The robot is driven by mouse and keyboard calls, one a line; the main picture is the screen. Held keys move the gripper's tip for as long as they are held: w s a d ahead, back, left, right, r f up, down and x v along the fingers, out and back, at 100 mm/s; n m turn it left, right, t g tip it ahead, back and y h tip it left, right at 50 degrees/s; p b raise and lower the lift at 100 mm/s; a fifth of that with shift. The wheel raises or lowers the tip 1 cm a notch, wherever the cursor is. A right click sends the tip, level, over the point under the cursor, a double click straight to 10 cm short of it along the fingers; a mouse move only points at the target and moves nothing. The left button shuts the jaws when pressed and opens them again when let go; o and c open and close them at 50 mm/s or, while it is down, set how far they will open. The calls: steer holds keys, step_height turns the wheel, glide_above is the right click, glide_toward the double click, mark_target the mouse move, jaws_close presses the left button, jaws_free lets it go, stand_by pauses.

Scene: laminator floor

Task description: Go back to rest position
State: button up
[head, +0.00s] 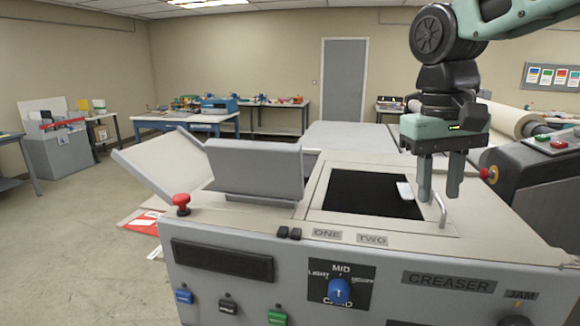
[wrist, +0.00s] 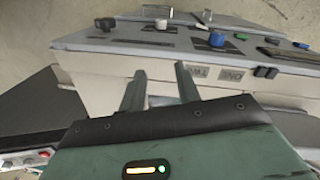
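My gripper (head: 440,180) hangs from my arm at the upper right in the head view, fingers pointing down, over the right side of the creaser machine (head: 235,225). In the wrist view, the two fingers of my gripper (wrist: 160,80) are spread apart with nothing between them. The machine's top has a dark square opening (head: 365,195), with a small white piece (head: 404,190) at its right edge. A metal handle (head: 440,210) stands beside the opening, partly behind the fingers. I cannot tell whether the fingers touch it.
A raised grey lid (head: 255,168) and a slanted tray (head: 165,165) stand on the machine's left. A red mushroom button (head: 181,200) is at its left corner. A dark control housing (head: 535,165) is close on the right. Open floor (head: 70,240) lies to the left.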

steer(key=s+a+f+n+y+b, duration=0.1)
steer(key=s+a+f+n, duration=0.2)
steer(key=s+f, duration=0.6)
steer(key=s+a+f+n+b, duration=0.1)
steer(key=s+a+f+n, duration=0.3)
steer(key=s+f, duration=0.5)
steer(key=shift+s+a+f+y, duration=0.15)
steer(key=shift+s+a+y, duration=0.35)
steer(key=shift+s, duration=0.35)
